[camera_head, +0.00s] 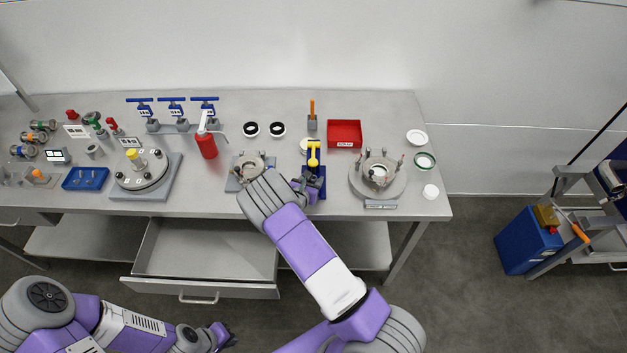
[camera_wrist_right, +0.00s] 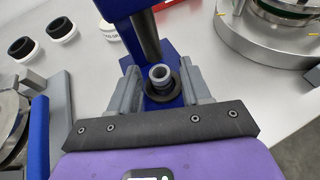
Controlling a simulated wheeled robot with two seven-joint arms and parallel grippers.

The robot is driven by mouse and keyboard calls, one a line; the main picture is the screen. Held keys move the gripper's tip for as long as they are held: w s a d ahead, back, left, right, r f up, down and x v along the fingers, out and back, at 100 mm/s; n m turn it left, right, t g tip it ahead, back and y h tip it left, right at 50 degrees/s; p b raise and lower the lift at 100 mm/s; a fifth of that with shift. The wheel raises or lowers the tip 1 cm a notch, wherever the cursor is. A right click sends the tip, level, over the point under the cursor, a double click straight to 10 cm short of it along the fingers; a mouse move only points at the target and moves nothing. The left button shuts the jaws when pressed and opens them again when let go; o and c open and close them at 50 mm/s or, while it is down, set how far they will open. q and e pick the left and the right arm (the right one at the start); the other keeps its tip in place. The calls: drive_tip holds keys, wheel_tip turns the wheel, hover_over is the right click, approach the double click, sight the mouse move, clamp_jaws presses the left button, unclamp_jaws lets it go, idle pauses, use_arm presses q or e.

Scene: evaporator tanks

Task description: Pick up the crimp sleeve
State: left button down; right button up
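The crimp sleeve (camera_wrist_right: 160,74) looks like a small grey ring, upright on a round black seat of the blue press (camera_wrist_right: 178,52). My right gripper (camera_wrist_right: 158,88) is open, with one grey finger on each side of the sleeve and visible gaps to it. In the head view my right gripper (camera_head: 305,186) is at the foot of the blue press with the yellow top (camera_head: 313,156); the sleeve cannot be made out there. My left gripper (camera_head: 224,335) hangs low at the bottom, away from the bench; its fingers are too small to judge.
A grey fixture (camera_head: 249,168) stands left of the press, and a round grey flange (camera_head: 378,176) stands right of it. An open drawer (camera_head: 205,248) juts out below the bench's front edge.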

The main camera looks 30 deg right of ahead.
clamp_jaws()
